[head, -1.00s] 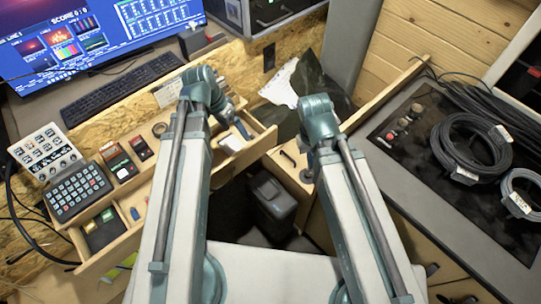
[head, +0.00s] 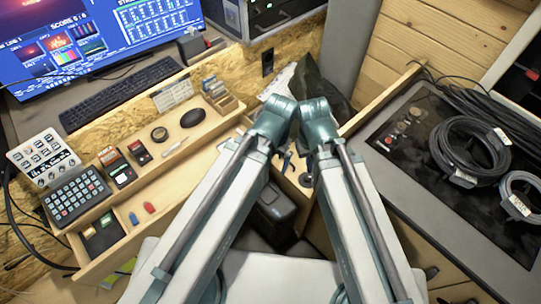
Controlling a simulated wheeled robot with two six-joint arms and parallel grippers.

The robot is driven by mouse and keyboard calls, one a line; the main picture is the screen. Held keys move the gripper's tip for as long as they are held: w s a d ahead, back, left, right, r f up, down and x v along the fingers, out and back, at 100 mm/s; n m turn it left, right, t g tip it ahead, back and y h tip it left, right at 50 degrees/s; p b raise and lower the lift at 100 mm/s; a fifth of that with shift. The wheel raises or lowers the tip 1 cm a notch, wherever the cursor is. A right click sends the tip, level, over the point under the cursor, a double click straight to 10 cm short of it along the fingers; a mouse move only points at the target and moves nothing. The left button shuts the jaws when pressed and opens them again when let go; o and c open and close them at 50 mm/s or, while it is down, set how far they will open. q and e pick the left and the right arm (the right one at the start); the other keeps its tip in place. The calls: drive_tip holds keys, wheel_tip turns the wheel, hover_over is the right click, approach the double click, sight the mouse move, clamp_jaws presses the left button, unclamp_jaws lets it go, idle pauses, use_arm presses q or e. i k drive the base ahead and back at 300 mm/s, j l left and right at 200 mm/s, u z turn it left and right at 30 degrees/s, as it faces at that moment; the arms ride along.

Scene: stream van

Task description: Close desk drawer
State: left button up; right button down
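The desk drawer (head: 172,193) stands open below the desk top at the left. Its pale wooden tray holds a dark green-and-black item (head: 104,235), a blue piece (head: 133,218) and a red piece (head: 149,207). My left arm crosses in front of the drawer's right end and hides it. My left gripper is mostly hidden behind its wrist, to the right of the drawer. My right gripper (head: 302,165) points down beside it, over a small wooden surface. The fingers of both are too hidden to tell open from shut.
A dark bin (head: 276,212) stands below, between my arms. Coiled cables (head: 470,150) lie on the right-hand counter.

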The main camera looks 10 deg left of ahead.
sight(170, 187)
drive_tip(key=k, duration=0.5)
drive_tip(key=k+l+u, duration=0.1)
drive_tip(key=u, duration=0.25)
drive_tip(key=k+u, duration=0.5)
drive_tip(key=u, duration=0.25)
